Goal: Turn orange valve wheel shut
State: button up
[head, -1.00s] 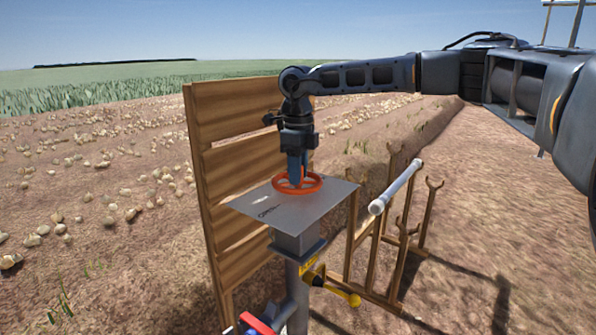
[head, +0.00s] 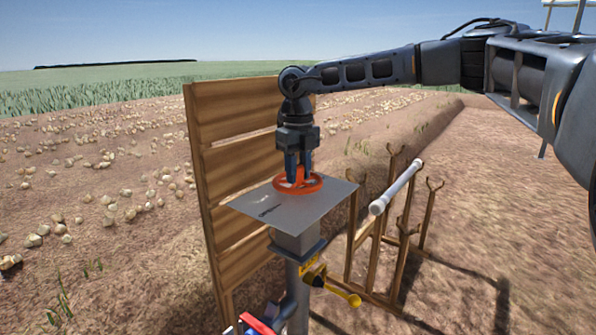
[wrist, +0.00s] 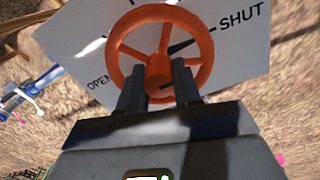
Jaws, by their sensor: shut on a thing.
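The orange valve wheel (head: 316,184) lies flat on top of a grey metal plate (head: 322,206) on a post. In the wrist view the wheel (wrist: 157,74) shows its rim, spokes and hub. The plate reads OPEN at the left and SHUT at the right there. A dark pointer (wrist: 180,47) by the wheel points to the upper right, toward the mark beside SHUT. My gripper (head: 298,180) points down from above, its two fingers inside the rim, one on each side of the hub area. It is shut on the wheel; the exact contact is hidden.
A slatted wooden panel (head: 238,165) stands close behind and left of the plate. A wooden rack (head: 375,258) with a white tube (head: 397,187) stands to the right. A yellow handle (head: 342,290) sticks out from the post below. Open soil lies further right.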

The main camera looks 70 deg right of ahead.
aim_at(299, 166)
jog(key=shift+s, duration=0.15)
jog(key=o, duration=1)
jog(key=shift+o, duration=0.2)
notch_tip(299, 166, up, 8)
jog(key=shift+f+p, duration=0.1)
jog(key=shift+p, duration=0.25)
